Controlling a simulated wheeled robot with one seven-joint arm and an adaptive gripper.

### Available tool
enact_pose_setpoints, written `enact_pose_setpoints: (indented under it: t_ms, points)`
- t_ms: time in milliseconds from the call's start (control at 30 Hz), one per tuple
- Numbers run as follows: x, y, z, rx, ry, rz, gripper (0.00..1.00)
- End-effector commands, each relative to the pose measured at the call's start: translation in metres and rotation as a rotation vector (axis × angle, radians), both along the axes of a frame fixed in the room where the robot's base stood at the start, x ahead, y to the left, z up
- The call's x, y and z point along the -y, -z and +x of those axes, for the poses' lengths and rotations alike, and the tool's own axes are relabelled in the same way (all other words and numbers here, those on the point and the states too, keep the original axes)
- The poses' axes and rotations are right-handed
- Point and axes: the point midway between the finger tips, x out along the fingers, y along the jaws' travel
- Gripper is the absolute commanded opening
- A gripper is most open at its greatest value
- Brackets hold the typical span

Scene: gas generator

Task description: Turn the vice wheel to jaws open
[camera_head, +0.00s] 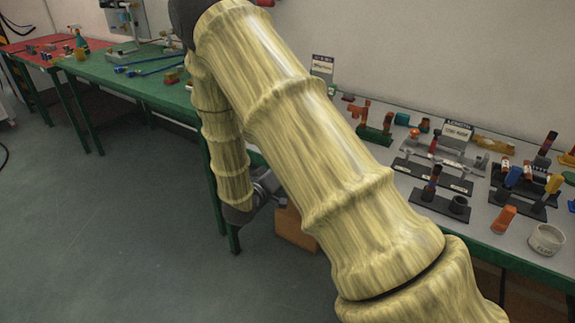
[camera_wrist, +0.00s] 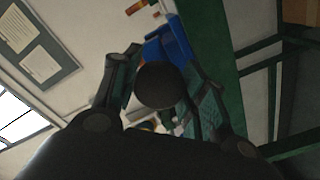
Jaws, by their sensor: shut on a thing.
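In the wrist view my gripper (camera_wrist: 163,72) has its two fingers on either side of a dark round part, which looks like part of the vice wheel (camera_wrist: 159,87). The fingers are closed on it. A blue body, likely the vice (camera_wrist: 175,42), shows just behind it, partly hidden. In the head view my gripper (camera_head: 268,190) is low at the near edge of the green bench, partly hidden by my arm. The vice, its wheel and its jaws cannot be made out there, so the jaw opening cannot be told.
A grey-topped bench (camera_head: 405,182) at right carries several small parts, black stands and a white cup (camera_head: 546,240). A green bench (camera_head: 140,82) runs along the wall. An orange-brown box (camera_head: 296,230) is below the bench. The floor at left is clear.

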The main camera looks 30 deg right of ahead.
Motion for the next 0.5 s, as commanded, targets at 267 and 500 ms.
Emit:
enact_pose_setpoints:
  t_ms: [267,500]
  points:
    - [-0.0001,0.0008,-0.0004,-0.001,0.0,0.001,0.59]
    - [-0.0002,0.0004,-0.0001,0.0,-0.001,0.001,0.65]
